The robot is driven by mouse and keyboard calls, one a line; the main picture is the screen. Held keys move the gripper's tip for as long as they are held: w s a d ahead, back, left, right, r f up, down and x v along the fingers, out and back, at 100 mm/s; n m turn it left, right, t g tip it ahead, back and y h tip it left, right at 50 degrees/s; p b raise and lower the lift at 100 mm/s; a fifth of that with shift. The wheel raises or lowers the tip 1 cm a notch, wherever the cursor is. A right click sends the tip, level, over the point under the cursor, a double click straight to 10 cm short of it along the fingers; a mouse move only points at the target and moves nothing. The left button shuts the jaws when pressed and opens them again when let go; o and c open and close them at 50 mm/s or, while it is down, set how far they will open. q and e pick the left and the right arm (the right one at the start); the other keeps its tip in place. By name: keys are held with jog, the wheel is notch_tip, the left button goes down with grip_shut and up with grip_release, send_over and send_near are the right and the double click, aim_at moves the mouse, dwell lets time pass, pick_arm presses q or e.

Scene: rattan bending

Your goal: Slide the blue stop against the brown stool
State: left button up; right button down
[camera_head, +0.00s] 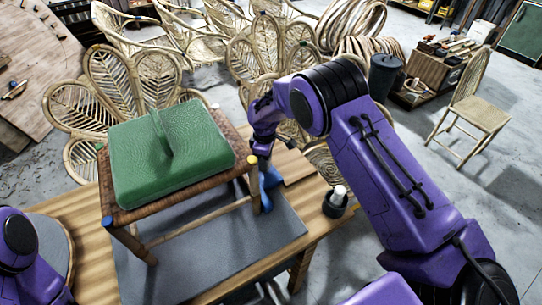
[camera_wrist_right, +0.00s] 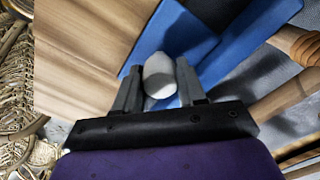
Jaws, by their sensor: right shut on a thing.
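The brown stool (camera_head: 140,208) stands on the grey mat on the workbench, with a green cushion-like block (camera_head: 170,160) on its woven seat. The blue stop (camera_head: 268,183) is beside the stool's right front leg, partly hidden by my arm; it fills the upper middle of the right wrist view (camera_wrist_right: 225,55). My right gripper (camera_wrist_right: 160,85) is shut on the stop's pale rounded knob (camera_wrist_right: 159,72). A wooden stool part (camera_wrist_right: 285,92) shows just right of the stop there. I cannot tell whether stop and leg touch. Only part of my left arm shows; its gripper is out of view.
The grey mat (camera_head: 270,232) is bare in front and right of the stool. A dark cup with a white-topped bottle (camera_head: 336,202) is at the bench's right edge. Several rattan chairs (camera_head: 190,45) stand close behind. A wooden board (camera_head: 291,165) lies behind the stop.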

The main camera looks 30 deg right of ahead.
jog(key=shift+a, duration=0.1)
jog(key=c, duration=0.7)
grip_release()
jog(key=shift+o, duration=0.2)
notch_tip(320, 180, up, 11)
jog(key=b, duration=0.1)
jog(key=shift+f+b, duration=0.2)
jog(key=shift+b, duration=0.2)
